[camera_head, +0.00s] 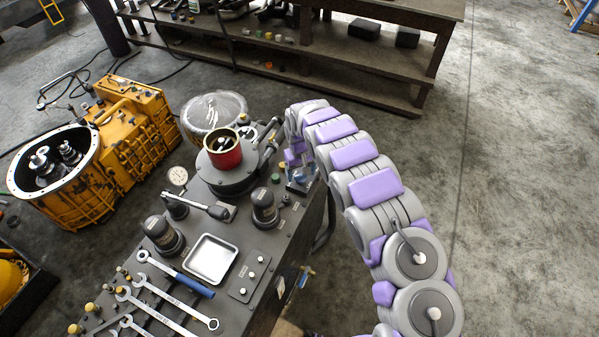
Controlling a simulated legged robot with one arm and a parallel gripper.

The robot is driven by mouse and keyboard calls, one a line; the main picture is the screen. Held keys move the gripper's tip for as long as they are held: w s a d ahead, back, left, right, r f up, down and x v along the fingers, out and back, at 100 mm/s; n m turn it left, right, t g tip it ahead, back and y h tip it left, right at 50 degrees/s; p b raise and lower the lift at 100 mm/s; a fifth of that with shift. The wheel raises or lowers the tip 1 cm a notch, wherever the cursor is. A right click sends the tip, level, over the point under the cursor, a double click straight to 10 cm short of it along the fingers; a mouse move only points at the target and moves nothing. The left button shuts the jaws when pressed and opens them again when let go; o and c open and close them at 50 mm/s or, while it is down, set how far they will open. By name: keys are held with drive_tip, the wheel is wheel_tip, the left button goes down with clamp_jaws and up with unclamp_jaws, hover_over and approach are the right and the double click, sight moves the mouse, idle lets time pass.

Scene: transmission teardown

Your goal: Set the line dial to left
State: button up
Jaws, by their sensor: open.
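My gripper (301,181) is at the end of my grey and purple arm, low over the right edge of the dark bench. It is small in the picture, its jaws are apart, and I see nothing held in them. I cannot pick out the line dial for certain. Small knobs (276,178) sit on the bench top just left of my gripper. Whether one of them is the dial, and which way it points, is too small to tell. The gripper may hide part of that corner.
The bench (262,293) carries a red cup-like part (224,158) on a round base, a round gauge (178,176), dark cylinders (264,207), a metal tray (210,259) and several wrenches (172,302). A yellow gearbox housing (140,130) stands left. The floor right of my arm is clear.

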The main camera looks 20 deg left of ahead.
sight(300, 174)
wheel_tip(300, 174, up, 17)
drive_tip(key=shift+a+p, duration=0.2)
drive_tip(key=shift+p, duration=0.25)
drive_tip(key=shift+f, duration=0.1)
